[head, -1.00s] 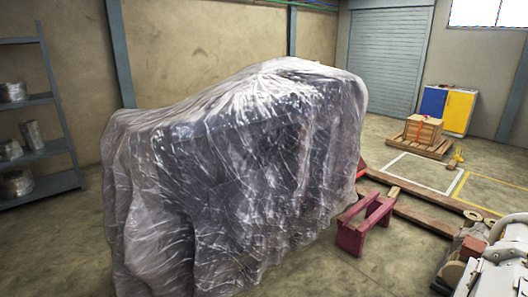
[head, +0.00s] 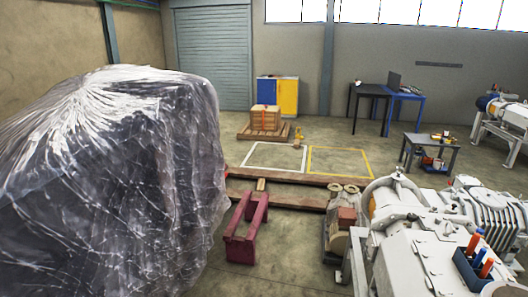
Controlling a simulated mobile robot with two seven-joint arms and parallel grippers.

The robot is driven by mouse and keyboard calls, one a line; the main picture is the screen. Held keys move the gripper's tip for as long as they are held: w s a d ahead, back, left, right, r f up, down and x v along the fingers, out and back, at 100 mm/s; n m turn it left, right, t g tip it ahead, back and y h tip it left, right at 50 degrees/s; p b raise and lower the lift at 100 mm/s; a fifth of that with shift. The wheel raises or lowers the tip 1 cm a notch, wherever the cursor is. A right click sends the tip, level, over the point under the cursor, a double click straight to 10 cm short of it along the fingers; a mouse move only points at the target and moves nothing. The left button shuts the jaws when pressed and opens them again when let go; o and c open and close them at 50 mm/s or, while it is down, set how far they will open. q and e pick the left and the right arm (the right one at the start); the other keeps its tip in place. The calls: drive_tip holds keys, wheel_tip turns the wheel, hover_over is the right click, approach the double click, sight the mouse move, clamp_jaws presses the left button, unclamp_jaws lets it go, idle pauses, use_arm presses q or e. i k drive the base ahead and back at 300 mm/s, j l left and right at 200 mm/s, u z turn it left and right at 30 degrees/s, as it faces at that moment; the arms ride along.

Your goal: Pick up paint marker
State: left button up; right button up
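I cannot make out a paint marker for certain. A dark open holder (head: 466,272) sits on the white machine (head: 415,262) at the lower right. Several red-orange and blue stick-like items (head: 474,243) stand upright in it; whether one is a paint marker I cannot tell. Neither of my grippers shows in the head view.
A plastic-covered bulk (head: 110,180) fills the left. A dark red stand (head: 245,228) and wooden beams (head: 290,198) lie on the floor mid-view. A small grey table (head: 432,143) with small items stands at the right.

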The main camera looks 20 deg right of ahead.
sight(477, 262)
drive_tip(key=i+z, duration=0.25)
drive_tip(key=z, duration=0.25)
drive_tip(key=i+j+z, duration=0.1)
drive_tip(key=i+z, duration=0.15)
drive_tip(key=z, duration=0.2)
drive_tip(key=i+j+z, duration=0.2)
drive_tip(key=z, duration=0.3)
